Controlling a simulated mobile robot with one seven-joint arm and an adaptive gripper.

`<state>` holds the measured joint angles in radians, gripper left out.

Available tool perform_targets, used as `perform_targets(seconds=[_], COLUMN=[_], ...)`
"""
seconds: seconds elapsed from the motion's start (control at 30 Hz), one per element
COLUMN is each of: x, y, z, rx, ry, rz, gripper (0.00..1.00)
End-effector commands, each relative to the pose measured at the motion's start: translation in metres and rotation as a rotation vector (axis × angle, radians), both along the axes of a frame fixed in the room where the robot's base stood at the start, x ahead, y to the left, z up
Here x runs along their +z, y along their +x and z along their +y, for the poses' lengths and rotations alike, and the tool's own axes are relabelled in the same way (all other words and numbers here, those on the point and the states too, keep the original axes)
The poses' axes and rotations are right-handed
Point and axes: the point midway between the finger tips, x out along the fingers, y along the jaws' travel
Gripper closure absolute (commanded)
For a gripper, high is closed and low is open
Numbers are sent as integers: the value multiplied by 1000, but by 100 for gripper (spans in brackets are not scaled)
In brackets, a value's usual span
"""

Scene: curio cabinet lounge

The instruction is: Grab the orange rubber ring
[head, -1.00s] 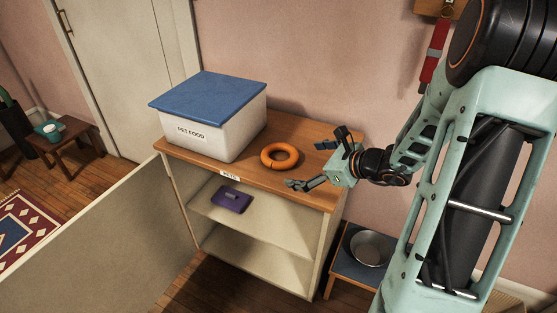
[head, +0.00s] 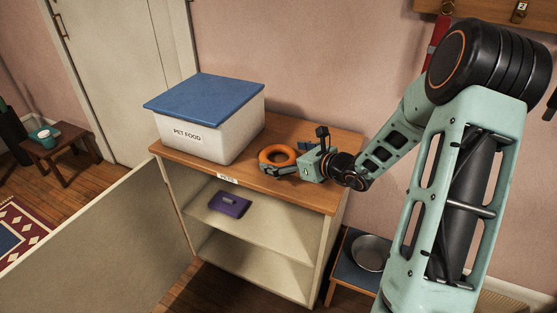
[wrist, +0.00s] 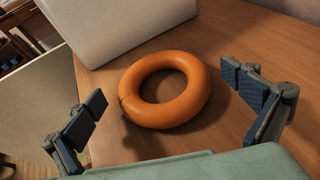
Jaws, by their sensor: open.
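The orange rubber ring (head: 277,155) lies flat on the wooden top of the cabinet (head: 318,193), just right of the pet food box. In the head view my gripper (head: 290,158) is right beside the ring on its right side, partly in front of it. In the wrist view the ring (wrist: 165,90) lies ahead, between the lines of my two spread fingers, and shows whole. My gripper (wrist: 168,112) is open and empty, with one finger to the left and one to the right. I cannot tell whether a finger touches the ring.
A white box labelled PET FOOD with a blue lid (head: 205,103) stands close behind the ring's left side. The cabinet door (head: 95,235) hangs open. A purple object (head: 230,204) lies on the shelf. A metal bowl (head: 370,252) sits on a low stand at right.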

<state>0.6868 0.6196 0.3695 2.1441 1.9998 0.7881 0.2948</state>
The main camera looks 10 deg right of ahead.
Motion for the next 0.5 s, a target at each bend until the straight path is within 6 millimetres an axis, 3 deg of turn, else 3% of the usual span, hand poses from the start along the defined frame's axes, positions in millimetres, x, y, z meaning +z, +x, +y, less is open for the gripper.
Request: perform_targets(seconds=[0.13, 0.33, 0.5], x=[-9, -8, -8], y=[15, 16, 16], z=[9, 9, 9], rx=[0, 0, 0], ry=[0, -1, -1], rz=[0, 0, 0], gripper=[0, 0, 17])
